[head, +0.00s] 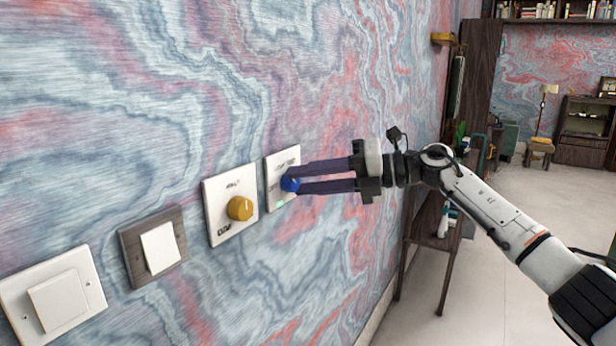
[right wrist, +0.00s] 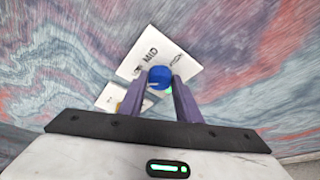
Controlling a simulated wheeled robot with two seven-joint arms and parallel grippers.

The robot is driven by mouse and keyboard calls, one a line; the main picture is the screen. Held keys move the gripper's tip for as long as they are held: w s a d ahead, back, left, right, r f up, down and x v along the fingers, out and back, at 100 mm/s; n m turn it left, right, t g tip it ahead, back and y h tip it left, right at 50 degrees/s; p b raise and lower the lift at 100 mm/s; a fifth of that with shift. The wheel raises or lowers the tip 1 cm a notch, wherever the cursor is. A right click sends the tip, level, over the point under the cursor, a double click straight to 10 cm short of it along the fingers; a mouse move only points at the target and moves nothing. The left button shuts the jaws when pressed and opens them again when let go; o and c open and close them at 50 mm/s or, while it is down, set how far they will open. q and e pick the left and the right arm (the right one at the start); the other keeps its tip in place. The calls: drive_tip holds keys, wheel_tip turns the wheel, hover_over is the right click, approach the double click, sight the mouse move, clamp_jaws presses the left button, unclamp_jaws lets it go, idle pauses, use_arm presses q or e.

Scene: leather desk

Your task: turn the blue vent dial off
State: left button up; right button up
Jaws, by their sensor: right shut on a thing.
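The blue vent dial (head: 289,183) sits on a white wall plate (head: 283,160), the farthest right of the row in the head view. My right gripper (head: 290,182) reaches in from the right with its two dark purple fingers shut on the blue dial, one above and one below it. A small green light glows beside the dial. The dial's pointer is hard to read. My left gripper is not in view.
A yellow dial (head: 240,208) on a white plate is just left of the blue one. Farther left are a wood-framed switch (head: 158,248) and a white switch (head: 55,300). A dark table (head: 432,225) stands along the wall beyond my right arm. Open floor lies at the right.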

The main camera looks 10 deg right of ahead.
drive_tip(key=n, duration=0.1)
drive_tip(key=n+h, duration=0.2)
drive_tip(key=shift+s+a+r+t+p, duration=0.15)
drive_tip(key=shift+r+t+p, duration=0.1)
drive_tip(key=shift+t+p, duration=0.15)
drive_tip(key=shift+s+a+r+n+t+h+b, duration=0.1)
drive_tip(key=shift+n+t+h+b, duration=0.1)
drive_tip(key=shift+n+t+h, duration=0.55)
drive_tip(key=shift+s+a+n+t+h+b, duration=0.15)
drive_tip(key=shift+n+h, duration=0.2)
drive_tip(key=shift+n, duration=0.8)
drive_tip(key=shift+w+d, duration=0.1)
drive_tip(key=o, duration=1.1)
drive_tip(key=shift+c, duration=0.2)
drive_tip(key=b+v, duration=0.2)
drive_tip(key=v, duration=0.8)
